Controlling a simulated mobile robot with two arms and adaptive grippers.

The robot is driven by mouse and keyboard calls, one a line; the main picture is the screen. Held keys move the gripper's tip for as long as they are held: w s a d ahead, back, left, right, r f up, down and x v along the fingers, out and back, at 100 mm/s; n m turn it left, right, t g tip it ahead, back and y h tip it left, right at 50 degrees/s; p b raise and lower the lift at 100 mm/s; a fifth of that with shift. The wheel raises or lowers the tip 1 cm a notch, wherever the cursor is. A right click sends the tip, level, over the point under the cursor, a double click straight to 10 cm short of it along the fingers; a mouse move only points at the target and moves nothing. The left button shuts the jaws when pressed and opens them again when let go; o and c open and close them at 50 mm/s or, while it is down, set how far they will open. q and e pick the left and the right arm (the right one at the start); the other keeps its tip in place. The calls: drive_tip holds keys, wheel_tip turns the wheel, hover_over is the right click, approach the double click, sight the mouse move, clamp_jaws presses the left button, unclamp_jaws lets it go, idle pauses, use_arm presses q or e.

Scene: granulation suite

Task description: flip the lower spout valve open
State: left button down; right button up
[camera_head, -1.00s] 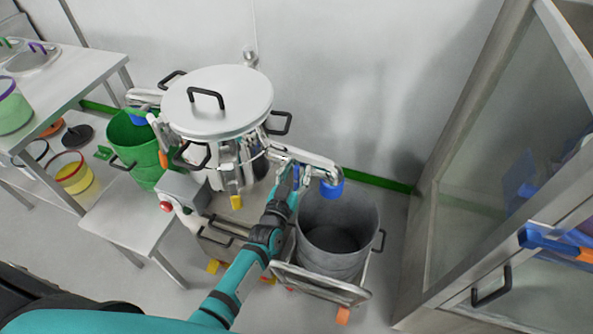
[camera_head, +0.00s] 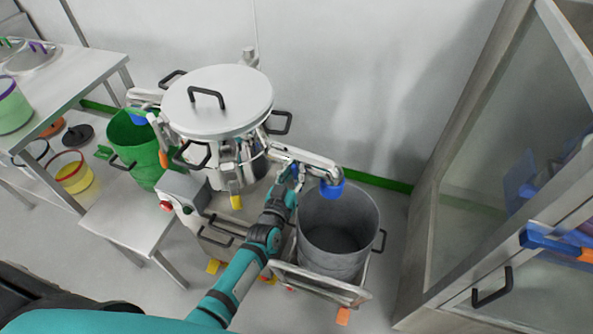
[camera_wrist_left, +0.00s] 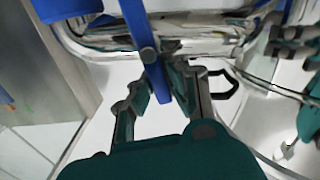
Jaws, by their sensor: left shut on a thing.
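The steel vessel (camera_head: 215,103) stands left of centre in the head view, with a spout pipe (camera_head: 308,160) running right to a blue end (camera_head: 332,189) over a grey bin. My left gripper (camera_head: 293,178) is under the pipe, beside the vessel. In the left wrist view, the blue valve lever (camera_wrist_left: 137,28) hangs down from the pipe area, and its lower part lies between the fingers of my left gripper (camera_wrist_left: 165,85), which are shut on it. In the head view the gripper and pipe mostly hide the lever.
The grey bin (camera_head: 312,245) stands on a wheeled cart right of my left arm. A green bucket (camera_head: 130,140) and a bench (camera_head: 125,225) are at the left. A glass-doored cabinet (camera_head: 490,170) fills the right side. Floor between bin and cabinet is clear.

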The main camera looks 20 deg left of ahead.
use_arm(q)
drive_tip(key=n, duration=0.3)
drive_tip(key=a+n+b, duration=0.1)
drive_tip(key=shift+a+f, duration=0.1)
drive_tip(key=shift+f, duration=0.2)
drive_tip(key=shift+a+f+n+b, duration=0.35)
drive_tip(key=shift+n+b, duration=0.55)
drive_tip(key=shift+n, duration=1.15)
drive_tip(key=shift+a+f+n+b, duration=0.2)
drive_tip(key=shift+f+n+b, duration=0.5)
drive_tip(key=shift+n, duration=1.3)
drive_tip(key=shift+a+f+n+b, duration=0.3)
drive_tip(key=shift+n+b, duration=0.75)
drive_tip(key=shift+n, duration=1)
drive_tip(key=c, duration=1.3)
unclamp_jaws()
